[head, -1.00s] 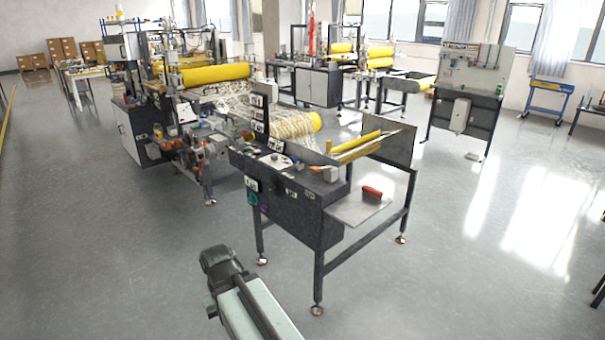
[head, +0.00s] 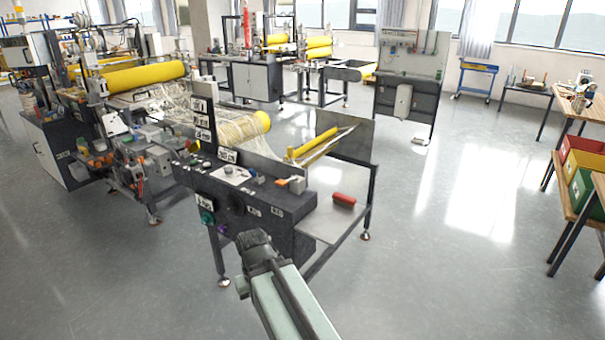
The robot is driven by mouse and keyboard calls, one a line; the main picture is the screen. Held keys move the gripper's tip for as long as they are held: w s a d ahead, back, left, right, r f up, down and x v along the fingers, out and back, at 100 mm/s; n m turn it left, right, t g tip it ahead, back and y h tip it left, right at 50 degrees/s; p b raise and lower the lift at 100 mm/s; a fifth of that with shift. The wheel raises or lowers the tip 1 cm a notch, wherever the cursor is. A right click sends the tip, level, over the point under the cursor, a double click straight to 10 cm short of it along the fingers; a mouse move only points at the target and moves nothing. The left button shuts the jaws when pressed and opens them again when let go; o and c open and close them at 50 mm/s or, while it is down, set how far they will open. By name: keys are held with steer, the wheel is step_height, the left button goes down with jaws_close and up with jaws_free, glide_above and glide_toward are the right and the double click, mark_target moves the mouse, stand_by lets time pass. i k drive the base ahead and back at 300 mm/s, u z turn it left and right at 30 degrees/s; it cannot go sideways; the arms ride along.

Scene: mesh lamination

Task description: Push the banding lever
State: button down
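The near machine has a dark control cabinet (head: 240,195) with labelled panels, a green knob (head: 207,217) and small parts on its top. No part is marked clearly enough for me to tell which is the banding lever. An orange-and-grey part (head: 293,184) sits at the cabinet's right end. My gripper (head: 257,249) is the dark end of my pale green arm, low in the picture, and it overlaps the cabinet's lower front in the view. Its fingers cannot be made out, and I see nothing held.
A red-handled object (head: 344,199) lies on the machine's pale side plate (head: 322,222). A larger machine with yellow rolls (head: 130,77) stands at the left. Wooden shelves with red and green bins (head: 582,190) stand at the right. The floor between is clear.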

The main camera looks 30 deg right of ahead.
mark_target(281, 183)
steer(key=u, duration=0.05)
steer(key=i, duration=1.2)
steer(key=u, duration=0.95)
